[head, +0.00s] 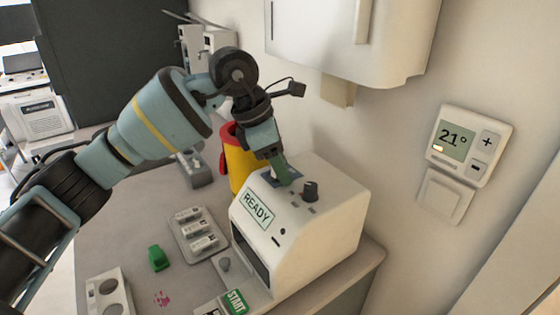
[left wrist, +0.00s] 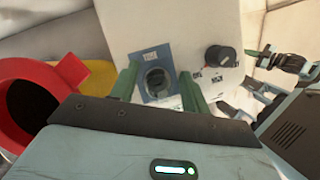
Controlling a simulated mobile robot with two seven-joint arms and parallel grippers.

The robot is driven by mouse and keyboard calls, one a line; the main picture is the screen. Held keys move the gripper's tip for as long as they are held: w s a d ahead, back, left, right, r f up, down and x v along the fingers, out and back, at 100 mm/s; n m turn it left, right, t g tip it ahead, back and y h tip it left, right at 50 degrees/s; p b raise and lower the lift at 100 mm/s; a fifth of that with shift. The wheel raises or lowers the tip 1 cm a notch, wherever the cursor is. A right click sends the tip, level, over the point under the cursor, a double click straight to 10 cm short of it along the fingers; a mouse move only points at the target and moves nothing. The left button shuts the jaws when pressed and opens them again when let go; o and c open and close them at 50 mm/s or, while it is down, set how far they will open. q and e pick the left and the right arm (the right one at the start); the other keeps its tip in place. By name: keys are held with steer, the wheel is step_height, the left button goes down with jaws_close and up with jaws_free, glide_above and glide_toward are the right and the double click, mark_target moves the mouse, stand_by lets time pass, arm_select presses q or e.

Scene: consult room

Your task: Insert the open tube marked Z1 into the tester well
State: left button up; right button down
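The white tester (head: 318,225) stands on the counter with READY on its screen. My left gripper (head: 284,172) points down at the tester's top. In the left wrist view its two green fingers (left wrist: 160,90) are apart, one on each side of the dark round tester well (left wrist: 157,80) in its blue plate. Nothing shows gripped between them. I cannot tell whether a tube sits in the well, and no Z1 mark is readable. Dark and green parts of what looks like my right gripper (left wrist: 262,52) show at the right of the left wrist view; its opening is unclear.
A yellow bin with a red rim (head: 229,133) stands close behind the gripper. A black knob (head: 310,190) rises beside the well. A tray (head: 181,240) of labelled items, a green piece (head: 158,258) and a holed block (head: 121,286) lie left of the tester. The wall is close behind.

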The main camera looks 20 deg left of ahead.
stand_by(0.3)
arm_select(q)
steer(key=v, duration=0.7)
steer(key=shift+r, duration=0.35)
steer(key=shift+s+f, duration=0.1)
steer(key=shift+s, duration=0.1)
